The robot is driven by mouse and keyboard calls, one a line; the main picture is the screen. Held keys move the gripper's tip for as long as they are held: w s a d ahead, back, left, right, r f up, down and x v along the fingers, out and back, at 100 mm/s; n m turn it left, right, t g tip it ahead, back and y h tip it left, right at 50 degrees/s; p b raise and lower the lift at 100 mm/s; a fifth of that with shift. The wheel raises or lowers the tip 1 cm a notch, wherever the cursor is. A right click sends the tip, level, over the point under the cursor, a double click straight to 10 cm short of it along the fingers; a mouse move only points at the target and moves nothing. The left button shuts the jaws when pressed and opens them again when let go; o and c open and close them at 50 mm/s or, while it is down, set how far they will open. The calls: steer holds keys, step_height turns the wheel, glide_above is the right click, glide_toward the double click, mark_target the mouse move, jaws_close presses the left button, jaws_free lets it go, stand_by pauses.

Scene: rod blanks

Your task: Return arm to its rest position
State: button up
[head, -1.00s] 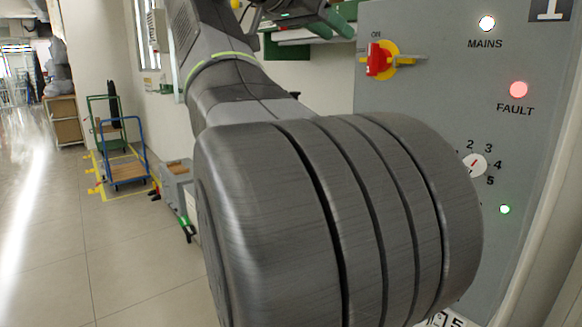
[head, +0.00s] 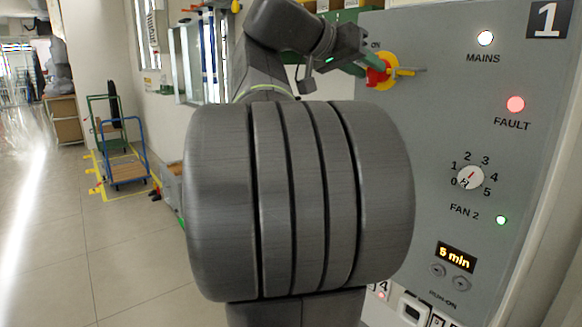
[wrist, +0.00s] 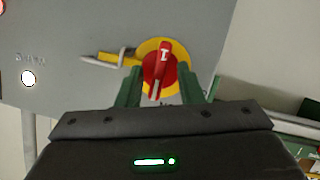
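My gripper (head: 353,50) is at the upper middle of the head view, in front of the left edge of a grey control panel (head: 440,120). In the wrist view my gripper (wrist: 172,78) has its two green fingers apart, with nothing held between them. A red rotary switch handle on a yellow disc (wrist: 160,68) shows beyond the gap, its handle roughly upright in that view. In the head view the red switch (head: 377,76) is partly hidden by my gripper. I cannot tell how far the fingers are from it. My large grey arm links hide the middle of the head view.
The panel carries a lit white MAINS lamp (head: 485,38), a lit red FAULT lamp (head: 515,104), a rotary dial (head: 470,177), a green lamp (head: 501,220) and a "5 min" display (head: 456,256). A blue trolley (head: 125,165) stands at left.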

steer(key=n+g+h+p, duration=0.1)
steer(key=n+p, duration=0.1)
steer(key=n, duration=0.1)
steer(key=shift+w+a+h+p, duration=0.1)
steer(key=shift+h+p, duration=0.2)
steer(key=shift+f, duration=0.2)
